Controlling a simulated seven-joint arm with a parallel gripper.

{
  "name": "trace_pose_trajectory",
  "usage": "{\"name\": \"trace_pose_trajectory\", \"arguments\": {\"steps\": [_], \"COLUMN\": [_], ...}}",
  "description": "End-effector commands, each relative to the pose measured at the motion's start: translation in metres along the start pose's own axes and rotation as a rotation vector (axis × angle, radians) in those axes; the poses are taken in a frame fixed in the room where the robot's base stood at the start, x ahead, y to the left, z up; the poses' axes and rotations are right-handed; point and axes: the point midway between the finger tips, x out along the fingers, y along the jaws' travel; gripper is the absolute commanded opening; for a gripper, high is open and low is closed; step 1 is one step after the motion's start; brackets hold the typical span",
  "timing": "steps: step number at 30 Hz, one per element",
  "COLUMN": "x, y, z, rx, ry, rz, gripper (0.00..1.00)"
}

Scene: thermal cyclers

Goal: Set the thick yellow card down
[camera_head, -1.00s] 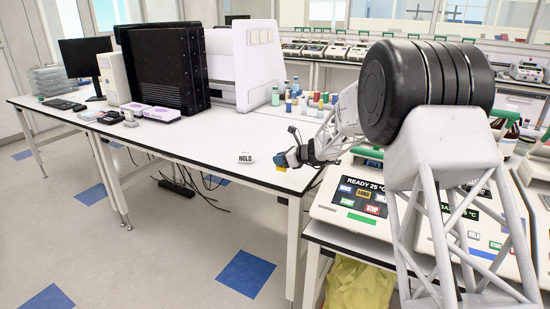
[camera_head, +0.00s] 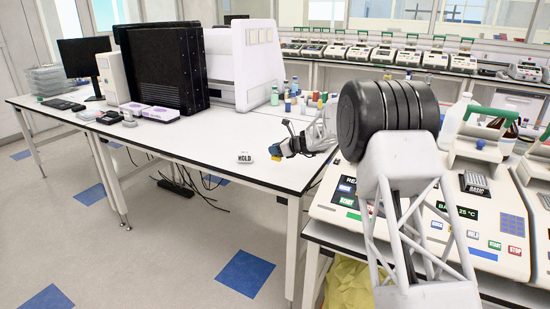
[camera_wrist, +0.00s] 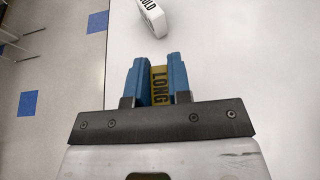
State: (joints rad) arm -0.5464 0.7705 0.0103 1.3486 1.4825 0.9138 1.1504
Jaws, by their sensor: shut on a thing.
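The thick yellow card (camera_wrist: 159,86) reads "LONG" in the wrist view. My gripper (camera_wrist: 158,80) is shut on it, with a blue finger on each side. In the head view my gripper (camera_head: 275,154) is over the front right part of the white table (camera_head: 205,140), near its front edge. The card is a small yellow patch (camera_head: 276,158) under the fingers there. I cannot tell whether the card touches the tabletop.
A white block marked "HOLD" (camera_head: 245,157) stands on the table just left of my gripper; it also shows ahead in the wrist view (camera_wrist: 152,17). Small coloured bottles (camera_head: 303,101) stand behind. Thermal cyclers (camera_head: 470,215) are at the right.

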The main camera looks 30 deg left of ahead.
Motion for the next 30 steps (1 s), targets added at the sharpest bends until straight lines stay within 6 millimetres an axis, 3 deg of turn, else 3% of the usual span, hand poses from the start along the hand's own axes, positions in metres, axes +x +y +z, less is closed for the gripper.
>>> {"name": "trace_pose_trajectory", "arguments": {"steps": [13,24,30], "x": [0.002,0.014,0.015], "y": [-0.001,-0.001,-0.001], "z": [-0.002,-0.032,-0.033], "rx": [0.002,0.003,0.002], "ry": [0.001,0.002,0.001], "rz": [0.000,0.000,0.000], "gripper": [0.00,0.00,0.00]}}
